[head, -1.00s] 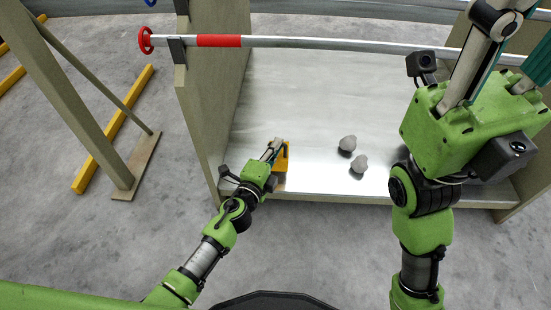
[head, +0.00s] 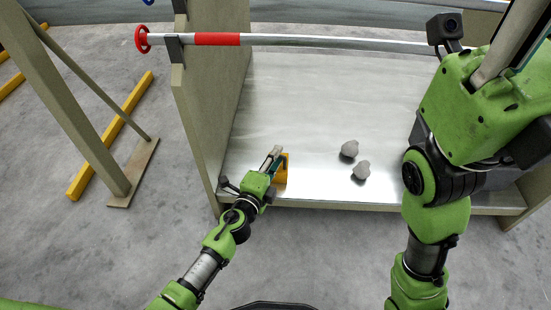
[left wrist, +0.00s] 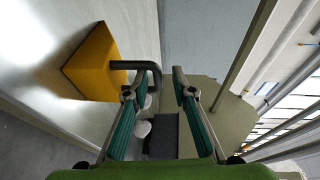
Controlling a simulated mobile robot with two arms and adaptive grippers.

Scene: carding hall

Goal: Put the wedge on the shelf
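The orange-yellow wedge (head: 281,172) is on the metal shelf (head: 310,110), near its front left corner. In the left wrist view the wedge (left wrist: 92,62) is at the left, with a dark bent handle beside the finger. My left gripper (head: 274,156) is just left of the wedge. Its fingers (left wrist: 153,82) are spread, with no object clasped between them; I cannot tell whether one touches the handle. My right gripper (head: 510,50) shows only partly at the upper right, and its fingertips are out of the picture.
Two grey lumps (head: 349,149) (head: 361,170) lie on the shelf right of the wedge. An upright side panel (head: 205,110) bounds the shelf at the left. A bar with a red band (head: 217,39) crosses above. The shelf behind the wedge is clear.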

